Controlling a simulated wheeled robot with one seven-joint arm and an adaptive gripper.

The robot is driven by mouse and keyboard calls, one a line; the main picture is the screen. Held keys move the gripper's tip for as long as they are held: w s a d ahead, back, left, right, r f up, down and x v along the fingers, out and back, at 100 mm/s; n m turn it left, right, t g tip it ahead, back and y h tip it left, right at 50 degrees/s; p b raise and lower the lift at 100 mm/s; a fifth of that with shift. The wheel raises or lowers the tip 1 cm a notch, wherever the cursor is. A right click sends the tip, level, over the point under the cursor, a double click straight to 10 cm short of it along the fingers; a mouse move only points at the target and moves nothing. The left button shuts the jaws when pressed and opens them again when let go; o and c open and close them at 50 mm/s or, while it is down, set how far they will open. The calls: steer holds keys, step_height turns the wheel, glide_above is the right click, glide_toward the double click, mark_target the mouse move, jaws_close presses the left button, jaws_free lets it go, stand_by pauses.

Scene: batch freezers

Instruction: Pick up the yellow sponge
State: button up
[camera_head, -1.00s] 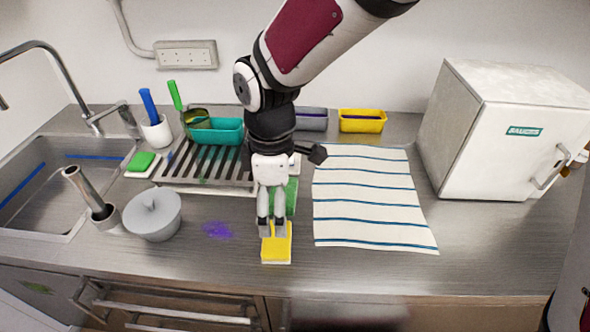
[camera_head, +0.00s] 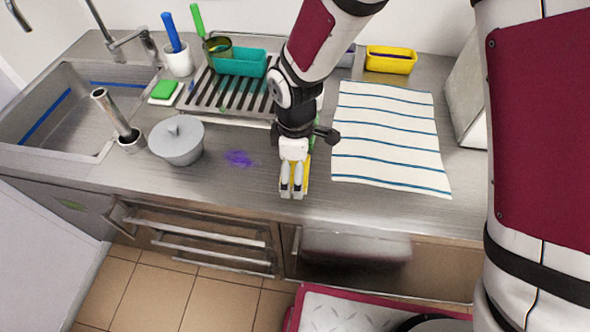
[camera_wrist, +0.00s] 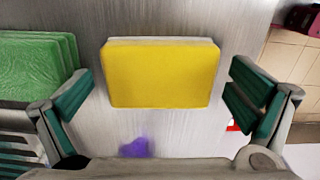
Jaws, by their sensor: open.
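The yellow sponge (camera_wrist: 160,75) lies flat on the steel counter, with a pale layer along one edge, and fills the middle of the wrist view. My gripper (camera_wrist: 160,98) is open, with one green-padded finger on each side of the sponge and a visible gap at both sides. In the head view my gripper (camera_head: 291,190) points down over the sponge (camera_head: 306,178) near the counter's front edge and hides much of it. I cannot tell the exact height of the fingertips above the counter.
Green sponges (camera_wrist: 38,65) lie close to the left finger in the wrist view. A striped towel (camera_head: 388,140) lies to the right. The drying rack (camera_head: 190,98) is behind.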

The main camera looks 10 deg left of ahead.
steer(key=c, duration=1)
steer(key=shift+o, duration=0.2)
steer(key=shift+r, duration=0.55)
step_height(320, 180, up, 2)
steer(key=shift+w+r+b, duration=0.1)
steer(key=shift+b, duration=0.2)
steer(key=s+r+b, duration=0.1)
steer(key=s, duration=1.5)
steer(key=shift+d+r, duration=0.15)
steer(key=shift+r, duration=0.15)
steer(key=shift+o, duration=0.4)
steer(key=shift+s, duration=0.1)
